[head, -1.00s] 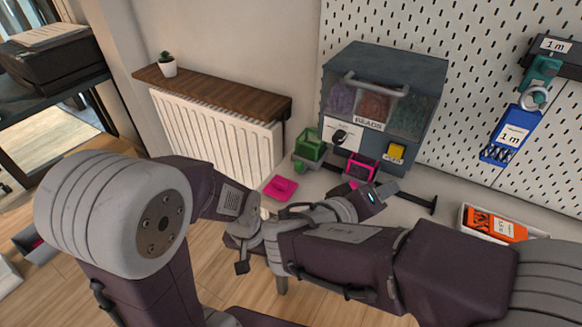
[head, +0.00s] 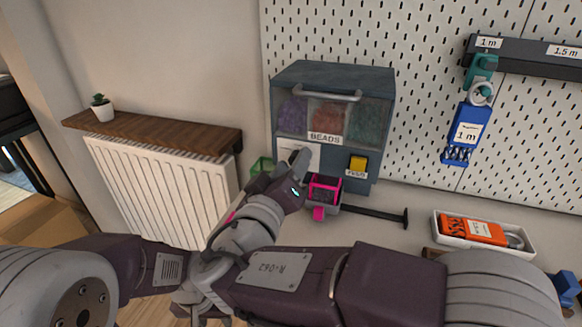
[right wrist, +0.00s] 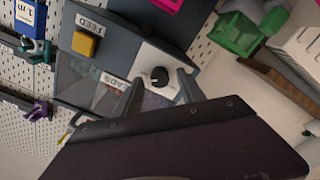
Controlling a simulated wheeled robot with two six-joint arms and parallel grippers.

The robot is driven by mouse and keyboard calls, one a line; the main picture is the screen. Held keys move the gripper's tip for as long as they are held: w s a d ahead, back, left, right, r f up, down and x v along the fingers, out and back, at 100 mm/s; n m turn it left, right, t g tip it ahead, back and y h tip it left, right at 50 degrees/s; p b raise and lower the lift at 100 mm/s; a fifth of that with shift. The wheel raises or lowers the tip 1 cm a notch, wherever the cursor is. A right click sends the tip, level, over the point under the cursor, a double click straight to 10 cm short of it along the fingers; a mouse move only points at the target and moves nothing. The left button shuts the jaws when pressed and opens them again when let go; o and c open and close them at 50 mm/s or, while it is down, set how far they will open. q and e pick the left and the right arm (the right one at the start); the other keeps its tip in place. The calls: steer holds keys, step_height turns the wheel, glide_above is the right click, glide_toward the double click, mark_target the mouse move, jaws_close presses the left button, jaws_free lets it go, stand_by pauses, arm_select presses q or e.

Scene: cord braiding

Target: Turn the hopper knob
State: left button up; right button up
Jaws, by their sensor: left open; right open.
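The hopper (head: 333,110) is a grey-blue box marked BEADS, standing against the pegboard. Its black knob (right wrist: 159,77) sits on a white plate (head: 290,152) on the front, left of the yellow FEED button (head: 358,163). In the head view my right gripper (head: 299,163) covers the knob. In the right wrist view its two fingers (right wrist: 158,92) are open and spread, with the knob showing in the gap beyond their tips. I cannot tell whether they touch it. My left arm comes in at lower left; its fingertips do not show.
A pink bin (head: 323,189) stands under the hopper and a green bin (head: 262,166) left of it. A radiator (head: 160,190) under a wooden shelf is at left. A white tray with an orange packet (head: 472,231) lies at right.

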jaws_close()
steer(key=shift+n, duration=0.3)
steer(key=n+p, duration=1.4)
steer(key=n, duration=0.9)
steer(key=shift+f+p, duration=0.2)
steer(key=shift+p, duration=0.1)
steer(key=shift+n, duration=0.3)
